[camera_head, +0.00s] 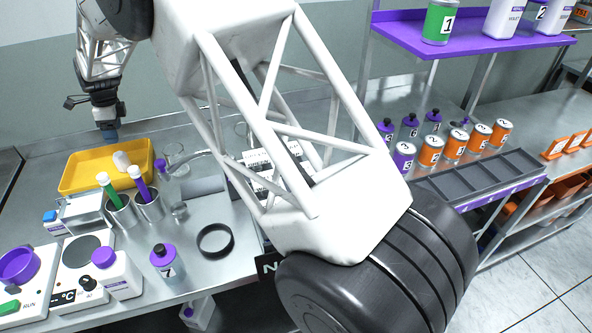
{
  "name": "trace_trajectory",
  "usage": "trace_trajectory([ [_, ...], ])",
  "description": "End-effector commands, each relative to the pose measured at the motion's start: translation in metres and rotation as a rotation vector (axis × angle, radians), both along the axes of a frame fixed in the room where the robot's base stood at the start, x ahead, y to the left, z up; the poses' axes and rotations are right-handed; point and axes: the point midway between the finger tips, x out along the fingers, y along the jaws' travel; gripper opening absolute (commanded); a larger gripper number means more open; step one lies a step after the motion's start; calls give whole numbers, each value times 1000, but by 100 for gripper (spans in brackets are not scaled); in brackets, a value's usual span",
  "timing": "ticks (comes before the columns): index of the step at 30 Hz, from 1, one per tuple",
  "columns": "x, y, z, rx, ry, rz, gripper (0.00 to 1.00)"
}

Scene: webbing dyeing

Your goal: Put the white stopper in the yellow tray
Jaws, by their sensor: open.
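The yellow tray (78,180) lies at the back left of the steel bench. A small white piece that looks like the white stopper (121,160) is inside the tray, tilted, near its middle. My gripper (111,136) hangs just above the tray's back edge, above and slightly left of the stopper, with a gap between them. It is open and nothing shows in it. Its fingers are small in this view.
Metal cups with a green and a purple tube (141,187) stand just in front of the tray. Clear glassware (174,160) is at its right. My arm hides the bench's middle.

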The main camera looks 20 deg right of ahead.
Motion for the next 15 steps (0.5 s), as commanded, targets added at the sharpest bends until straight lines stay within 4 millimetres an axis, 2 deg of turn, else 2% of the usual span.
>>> trace_trajectory([
  [5, -7, -19, 16, -1, -16, 40, 67],
  [8, -16, -39, 30, -4, -31, 84, 67],
  [15, -51, -104, 72, -17, -79, 237, 67],
])
